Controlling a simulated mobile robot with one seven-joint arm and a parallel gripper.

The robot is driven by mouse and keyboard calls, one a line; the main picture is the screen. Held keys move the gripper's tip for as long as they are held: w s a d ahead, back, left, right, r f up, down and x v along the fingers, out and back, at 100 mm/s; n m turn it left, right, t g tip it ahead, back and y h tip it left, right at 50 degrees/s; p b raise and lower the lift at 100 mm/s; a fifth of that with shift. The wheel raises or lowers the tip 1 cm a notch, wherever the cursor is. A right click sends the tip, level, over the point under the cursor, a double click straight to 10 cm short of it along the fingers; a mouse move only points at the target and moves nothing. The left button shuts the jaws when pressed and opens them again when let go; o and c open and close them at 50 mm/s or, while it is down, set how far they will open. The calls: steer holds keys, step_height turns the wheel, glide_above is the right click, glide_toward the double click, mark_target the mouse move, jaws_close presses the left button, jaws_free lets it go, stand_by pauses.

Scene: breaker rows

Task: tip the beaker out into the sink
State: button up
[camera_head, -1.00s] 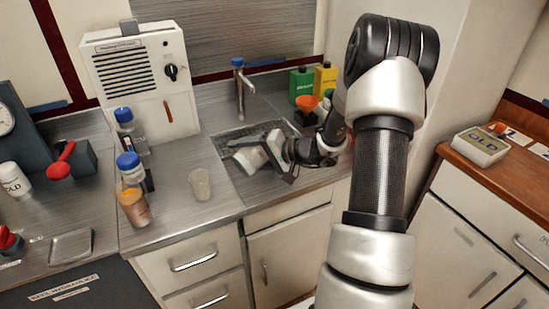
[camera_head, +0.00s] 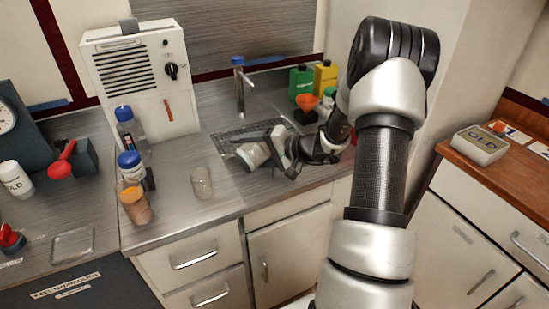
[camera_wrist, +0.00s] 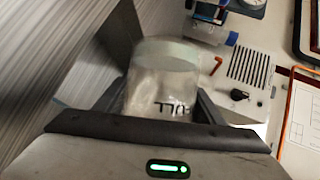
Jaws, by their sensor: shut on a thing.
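The beaker (camera_head: 252,156) is a pale, clear cup with dark lettering, seen clearly in the wrist view (camera_wrist: 160,82). My gripper (camera_head: 262,149) is shut on it, with a dark finger on each side of its body; the wrist view shows these fingers too (camera_wrist: 165,100). The beaker is tilted well over, its mouth end away from my palm. The sink (camera_head: 226,139) is a dark, grated recess in the steel counter, and the beaker appears above its front part. I cannot tell whether the beaker holds liquid.
A tap (camera_head: 240,85) stands behind the sink. Another clear cup (camera_head: 201,182) stands on the counter left of the sink. An orange-topped jar (camera_head: 134,203) and blue-capped bottles (camera_head: 130,168) stand further left. Green (camera_head: 302,80) and yellow (camera_head: 325,78) bottles stand behind my wrist.

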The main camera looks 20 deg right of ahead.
steer(key=shift+w+d+r+m, duration=0.15)
steer(key=shift+d+r+m, duration=0.15)
steer(key=shift+d, duration=0.1)
stand_by(0.5)
steer(key=shift+d+f+m+y+b, duration=0.15)
steer(key=shift+f+m+y+b, duration=0.15)
steer(key=shift+m+y+b, duration=0.35)
stand_by(0.9)
steer(key=shift+d+r+y, duration=0.1)
steer(key=shift+r+y, duration=0.05)
steer(key=shift+y, duration=0.1)
